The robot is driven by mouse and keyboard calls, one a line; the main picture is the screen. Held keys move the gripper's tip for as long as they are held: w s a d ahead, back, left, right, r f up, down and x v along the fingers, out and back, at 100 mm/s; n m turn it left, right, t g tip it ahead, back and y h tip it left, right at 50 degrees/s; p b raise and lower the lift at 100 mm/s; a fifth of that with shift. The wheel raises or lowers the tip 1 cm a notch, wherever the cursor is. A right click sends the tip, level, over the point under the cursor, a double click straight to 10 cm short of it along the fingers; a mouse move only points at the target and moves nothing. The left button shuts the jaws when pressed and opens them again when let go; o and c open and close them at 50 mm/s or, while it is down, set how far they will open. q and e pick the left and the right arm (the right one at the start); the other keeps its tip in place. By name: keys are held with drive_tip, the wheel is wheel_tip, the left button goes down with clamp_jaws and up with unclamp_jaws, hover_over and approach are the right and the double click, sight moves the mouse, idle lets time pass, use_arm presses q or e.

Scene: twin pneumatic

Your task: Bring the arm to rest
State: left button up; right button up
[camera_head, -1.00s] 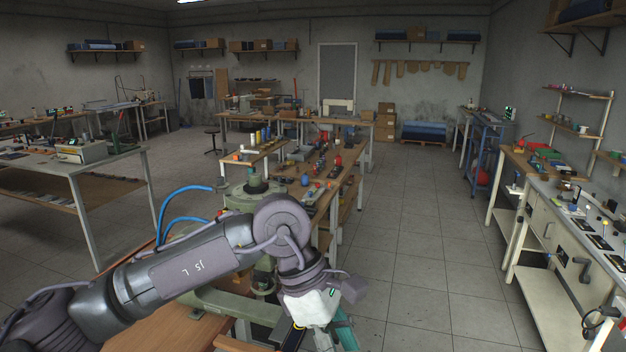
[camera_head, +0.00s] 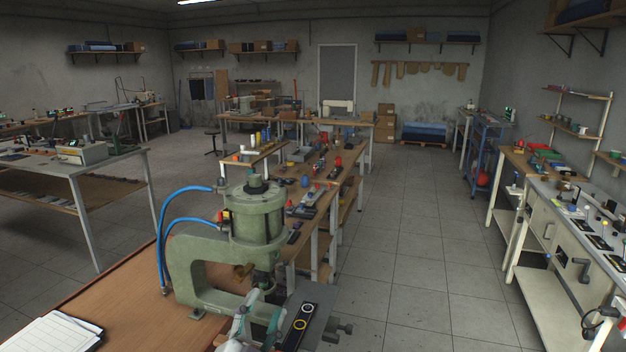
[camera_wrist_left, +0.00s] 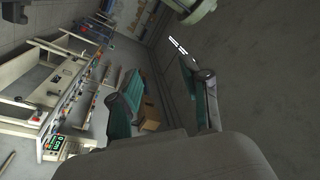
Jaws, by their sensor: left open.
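My left gripper (camera_head: 257,318) is at the bottom edge of the head view, in front of the green press. Its pale body and teal fingers show there, partly cut off by the frame. In the left wrist view my left gripper (camera_wrist_left: 158,68) is open, with its two teal fingers apart and nothing held between them. That view looks out over the room, tilted. The long links of my left arm are out of the head view. My right gripper is in neither view.
The green press (camera_head: 214,262) with blue hoses stands on the wooden bench (camera_head: 128,290) close by. A black button panel (camera_head: 299,325) is just right of the gripper. A clipboard (camera_head: 50,334) lies at lower left. The tiled floor (camera_head: 415,270) to the right is clear.

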use_arm(q)
drive_tip(key=s+a+f+n+g+y, duration=0.2)
drive_tip(key=a+f, duration=0.1)
drive_tip(key=f, duration=0.3)
drive_tip(key=s+a+f+n+g+y, duration=0.2)
drive_tip(key=a+f+n+g, duration=0.1)
drive_tip(key=f, duration=0.3)
drive_tip(key=s+a+f+n+g, duration=0.25)
drive_tip(key=s+f+g, duration=0.25)
drive_tip(key=s+f, duration=0.5)
drive_tip(key=s+a+f+n+g, duration=0.2)
drive_tip(key=s+a+f+g, duration=0.3)
drive_tip(key=s, duration=0.8)
wheel_tip(320, 180, down, 32)
drive_tip(key=d+g+b, duration=0.1)
drive_tip(key=g+b, duration=0.1)
drive_tip(key=b, duration=0.4)
drive_tip(key=s+a+f+b, duration=0.1)
drive_tip(key=s+f+b, duration=0.1)
drive_tip(key=s+f, duration=0.6)
drive_tip(key=s+a+f+g+b, duration=0.1)
drive_tip(key=s+f+b, duration=0.1)
drive_tip(key=s+f, duration=0.7)
wheel_tip(320, 180, down, 4)
drive_tip(key=shift+s+a+r+y, duration=0.1)
drive_tip(key=shift+s+a+y, duration=0.15)
drive_tip(key=shift+a+y, duration=0.15)
